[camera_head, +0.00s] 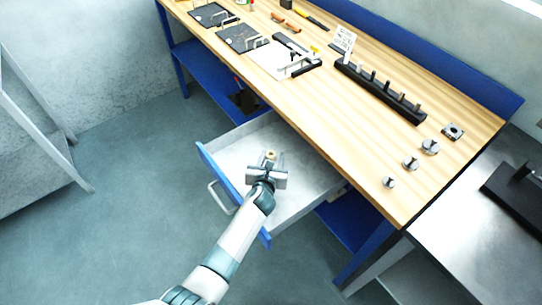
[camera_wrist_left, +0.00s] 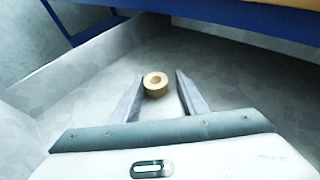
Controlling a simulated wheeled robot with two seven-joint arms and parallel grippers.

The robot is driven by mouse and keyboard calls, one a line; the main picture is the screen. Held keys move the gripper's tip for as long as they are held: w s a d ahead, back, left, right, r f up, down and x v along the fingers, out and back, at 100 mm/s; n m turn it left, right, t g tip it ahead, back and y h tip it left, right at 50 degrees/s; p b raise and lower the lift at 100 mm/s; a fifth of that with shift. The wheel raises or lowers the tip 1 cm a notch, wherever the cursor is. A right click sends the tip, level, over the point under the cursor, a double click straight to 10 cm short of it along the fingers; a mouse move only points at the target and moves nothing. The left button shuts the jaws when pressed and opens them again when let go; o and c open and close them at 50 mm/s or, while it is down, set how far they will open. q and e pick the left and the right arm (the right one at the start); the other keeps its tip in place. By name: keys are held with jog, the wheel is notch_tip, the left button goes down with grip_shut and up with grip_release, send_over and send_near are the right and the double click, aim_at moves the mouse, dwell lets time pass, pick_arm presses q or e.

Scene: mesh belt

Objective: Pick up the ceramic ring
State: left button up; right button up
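The ceramic ring (camera_wrist_left: 156,89) is a small tan ring with a hole in its top. It lies flat on the floor of the open drawer (camera_head: 309,172). In the head view the ring (camera_head: 271,153) shows just beyond the fingertips of my left gripper (camera_head: 270,160). In the left wrist view the two fingers of my left gripper (camera_wrist_left: 158,88) are spread apart. The ring sits between their tips, with a gap to each finger. My right gripper is not in view.
The drawer has raised grey walls and a blue front (camera_head: 219,176) with a handle. The wooden workbench top (camera_head: 330,120) overhangs the drawer's back. On it are a black rack with pegs (camera_head: 380,92), trays and several metal pieces. A metal table (camera_head: 470,225) stands at right.

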aim_at(272, 158)
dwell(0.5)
pick_arm(q)
jog(key=c, duration=0.9)
jog(key=shift+w, duration=0.1)
jog(key=shift+r, duration=0.45)
notch_tip(272, 158, up, 3)
jog(key=shift+r+p, duration=0.1)
jog(key=shift+p, duration=0.2)
jog(key=s+a+r, duration=0.6)
jog(key=a+r, duration=0.1)
jog(key=a, duration=0.3)
jog(key=shift+b, duration=0.3)
jog(key=shift+f, duration=0.1)
